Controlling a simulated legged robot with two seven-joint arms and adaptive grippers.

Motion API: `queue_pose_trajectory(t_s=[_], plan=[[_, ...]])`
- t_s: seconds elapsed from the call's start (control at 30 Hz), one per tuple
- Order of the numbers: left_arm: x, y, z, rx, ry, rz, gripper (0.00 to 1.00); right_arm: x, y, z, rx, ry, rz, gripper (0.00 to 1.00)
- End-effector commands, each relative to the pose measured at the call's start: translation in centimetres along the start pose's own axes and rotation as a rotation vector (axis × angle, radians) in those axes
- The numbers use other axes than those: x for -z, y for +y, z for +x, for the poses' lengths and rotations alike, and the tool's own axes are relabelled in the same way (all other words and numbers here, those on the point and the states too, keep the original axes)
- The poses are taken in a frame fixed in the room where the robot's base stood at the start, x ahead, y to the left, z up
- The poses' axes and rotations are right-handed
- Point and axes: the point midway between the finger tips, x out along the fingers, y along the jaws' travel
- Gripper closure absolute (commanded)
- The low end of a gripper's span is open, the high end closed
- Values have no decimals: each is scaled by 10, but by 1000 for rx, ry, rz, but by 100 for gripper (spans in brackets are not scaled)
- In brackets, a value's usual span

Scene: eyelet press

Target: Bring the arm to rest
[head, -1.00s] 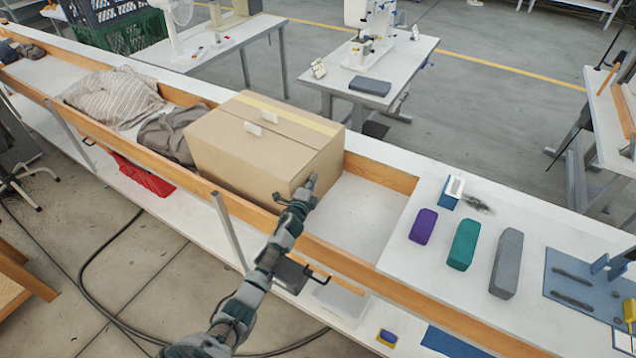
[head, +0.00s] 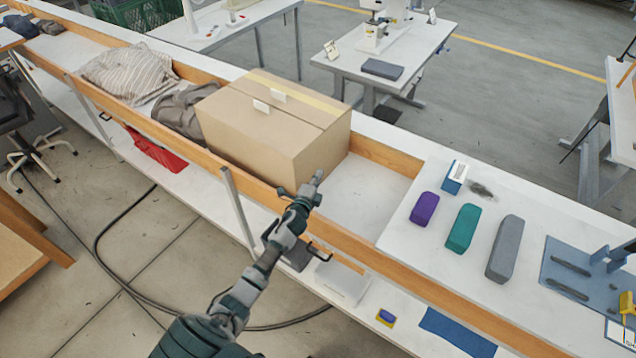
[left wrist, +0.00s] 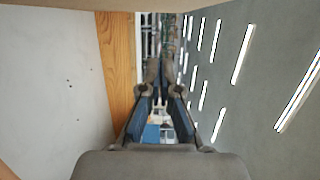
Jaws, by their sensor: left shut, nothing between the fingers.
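My left arm comes in from the bottom of the head view. Its gripper (head: 312,184) is shut and empty, in front of the near right side of the cardboard box (head: 272,125), above the wooden rail of the long bench. I cannot tell whether it touches the box. In the left wrist view the gripper's fingers (left wrist: 160,88) show close together at the tips with nothing between them. My right gripper is not in view.
The trough of the bench (head: 365,190) is bare to the right of the box. Purple (head: 424,208), teal (head: 462,228) and grey blocks (head: 505,248) lie on the white top at the right. Grey cloth (head: 183,112) and striped cloth (head: 125,72) lie left of the box.

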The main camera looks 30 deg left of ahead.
Motion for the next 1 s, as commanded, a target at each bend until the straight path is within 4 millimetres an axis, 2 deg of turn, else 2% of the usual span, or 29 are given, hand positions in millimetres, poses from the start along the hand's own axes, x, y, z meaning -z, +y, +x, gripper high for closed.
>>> queue_pose_trajectory(t_s=[0.1, 0.2, 0.47, 0.53, 0.6, 0.67, 0.73, 0.77, 0.8, 0.9, 1.0], plan=[[4, -2, -20, 0, 1, 5, 100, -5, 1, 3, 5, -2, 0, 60], [11, -4, -31, 2, 1, 11, 100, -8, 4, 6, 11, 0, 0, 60], [20, -8, -39, 4, 1, 20, 100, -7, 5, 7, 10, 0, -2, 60], [18, -3, -42, -8, -6, -1, 100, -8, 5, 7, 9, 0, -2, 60], [16, 10, -54, -49, -32, -68, 100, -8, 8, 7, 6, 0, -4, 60], [17, 28, -76, -115, -75, -169, 100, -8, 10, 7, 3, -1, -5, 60], [20, 55, -113, -226, -148, -327, 100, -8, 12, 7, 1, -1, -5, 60], [23, 68, -132, -282, -184, -400, 100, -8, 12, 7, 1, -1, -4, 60], [29, 84, -160, -364, -234, -499, 100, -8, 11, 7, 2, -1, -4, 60], [46, 112, -228, -553, -354, -696, 100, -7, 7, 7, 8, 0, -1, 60], [64, 125, -280, -694, -445, -816, 100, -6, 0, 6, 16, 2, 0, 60]])
